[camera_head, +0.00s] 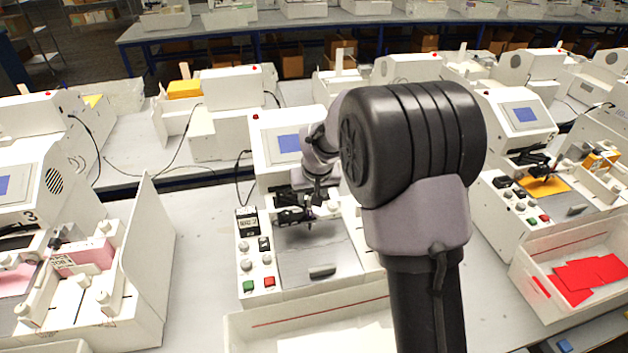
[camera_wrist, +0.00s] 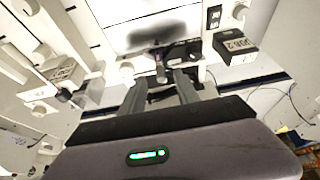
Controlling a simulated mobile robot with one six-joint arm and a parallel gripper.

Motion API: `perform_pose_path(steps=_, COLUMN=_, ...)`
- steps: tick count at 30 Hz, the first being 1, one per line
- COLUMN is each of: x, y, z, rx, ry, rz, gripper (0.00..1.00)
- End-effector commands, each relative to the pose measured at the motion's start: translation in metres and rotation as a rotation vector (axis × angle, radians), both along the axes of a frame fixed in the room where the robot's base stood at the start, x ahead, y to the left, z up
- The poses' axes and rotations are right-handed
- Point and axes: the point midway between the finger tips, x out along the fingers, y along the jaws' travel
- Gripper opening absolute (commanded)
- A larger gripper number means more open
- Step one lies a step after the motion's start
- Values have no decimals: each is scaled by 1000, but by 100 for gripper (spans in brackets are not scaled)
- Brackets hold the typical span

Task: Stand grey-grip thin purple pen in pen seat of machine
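The machine (camera_head: 262,130) with a blue screen stands in the middle of the head view. My gripper (camera_head: 309,196) points down over its dark carriage (camera_head: 290,215), above the grey plate. In the wrist view the two fingers of my gripper (camera_wrist: 161,80) stand apart, with a gap between their tips. A slim grey upright piece (camera_wrist: 161,72) shows between and just beyond the tips, with a faint purple spot (camera_wrist: 158,42) past it. This looks like the grey-grip purple pen at the carriage. Whether it is fully in the pen seat, or touches the fingers, I cannot tell.
A black labelled box (camera_wrist: 235,45) stands beside the machine's plate. Knobs and green and red buttons (camera_head: 249,286) line the plate's left side. A white tray (camera_head: 240,330) lies in front. Similar machines (camera_head: 525,110) stand on both sides. Bare table shows left of the machine.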

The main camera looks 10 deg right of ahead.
Motion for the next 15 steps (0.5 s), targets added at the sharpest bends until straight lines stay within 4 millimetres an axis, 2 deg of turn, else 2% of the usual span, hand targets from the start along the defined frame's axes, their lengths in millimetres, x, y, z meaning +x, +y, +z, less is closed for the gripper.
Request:
perform_pose_path(steps=1, x=-5, y=0, z=16, rx=0, ry=-4, rz=0, gripper=38)
perform_pose_path(steps=3, x=-13, y=0, z=36, rx=-1, ry=-4, rz=0, gripper=38)
perform_pose_path(steps=9, x=-34, y=0, z=84, rx=0, ry=-3, rz=0, gripper=38)
perform_pose_path(steps=15, x=-44, y=0, z=107, rx=0, ry=0, rz=0, gripper=38)
